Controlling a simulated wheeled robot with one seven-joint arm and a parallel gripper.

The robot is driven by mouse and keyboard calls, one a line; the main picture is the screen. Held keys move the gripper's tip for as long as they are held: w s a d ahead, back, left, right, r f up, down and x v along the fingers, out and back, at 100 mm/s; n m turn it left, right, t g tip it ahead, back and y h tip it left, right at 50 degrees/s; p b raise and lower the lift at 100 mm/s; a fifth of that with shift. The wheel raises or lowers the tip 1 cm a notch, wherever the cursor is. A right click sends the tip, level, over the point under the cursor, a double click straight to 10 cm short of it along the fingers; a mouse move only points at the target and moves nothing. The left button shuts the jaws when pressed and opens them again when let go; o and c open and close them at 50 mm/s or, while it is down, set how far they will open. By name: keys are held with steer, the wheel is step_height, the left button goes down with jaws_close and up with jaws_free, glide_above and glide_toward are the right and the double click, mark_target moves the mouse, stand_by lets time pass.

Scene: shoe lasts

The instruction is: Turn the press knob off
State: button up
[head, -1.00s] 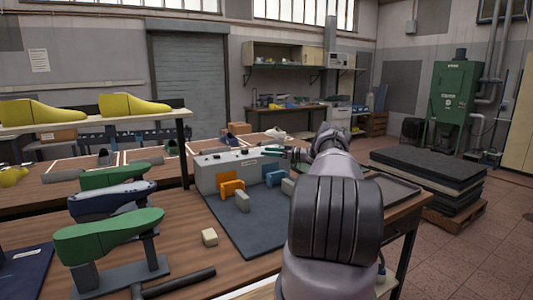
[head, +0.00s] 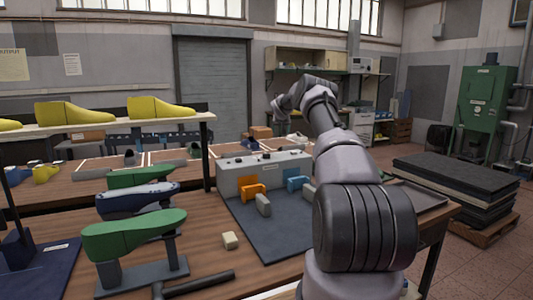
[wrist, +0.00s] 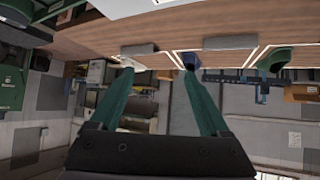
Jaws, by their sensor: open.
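The press is a pale grey box (head: 250,180) on a dark mat, with an orange and a blue bracket at its front. Several small dark knobs sit along its top, among them one near the middle (head: 265,156). Which way any knob is turned is too small to tell. My gripper's end of the arm is raised above and behind the press in the head view, clear of the knobs, its fingers hard to make out. In the wrist view my gripper (wrist: 157,68) is open, with two green fingers apart and nothing between them.
A small beige block (head: 230,240) lies by the mat (head: 275,235). A shelf with yellow lasts (head: 160,107) stands behind. Dark slabs (head: 455,185) are stacked at right.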

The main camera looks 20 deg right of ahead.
mark_target(266, 155)
steer(key=s+a+g+y, duration=0.2)
steer(key=s+a+g, duration=0.3)
steer(key=s+a, duration=0.5)
steer(key=shift+y, duration=0.3)
steer(key=x, duration=0.3)
steer(key=w+a+x, duration=0.1)
steer(key=x, duration=0.3)
steer(key=w+x, duration=0.1)
steer(key=x, duration=0.3)
steer(key=shift+a+r, duration=0.25)
steer(key=shift+a, duration=0.15)
jaws_close()
